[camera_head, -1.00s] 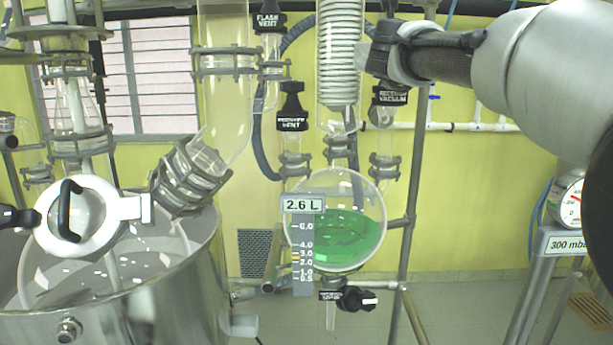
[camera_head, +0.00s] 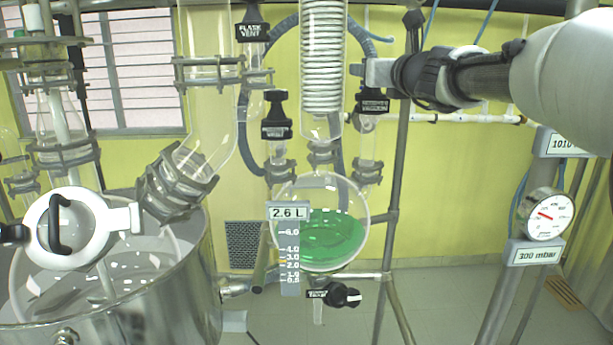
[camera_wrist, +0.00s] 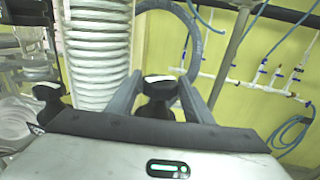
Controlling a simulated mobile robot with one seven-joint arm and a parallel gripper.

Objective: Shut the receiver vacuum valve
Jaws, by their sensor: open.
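The receiver vacuum valve (camera_head: 373,106) stands at the top of a glass neck right of the coil condenser, its black label facing me. In the wrist view its black knob (camera_wrist: 158,97) is between the two fingers. My gripper (camera_head: 372,73) comes in from the right at the height of the knob, just above the label. In the wrist view my gripper (camera_wrist: 160,84) is open, with one finger on each side of the knob. I cannot tell whether either finger touches it. In the head view the fingers hide most of the knob.
The receiver vent valve (camera_head: 277,117) and flask vent valve (camera_head: 252,24) stand to the left. The coil condenser (camera_head: 322,60) is close beside the gripper. The receiver flask (camera_head: 335,238) below holds green liquid. A metal post (camera_head: 399,150) rises just right of the valve.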

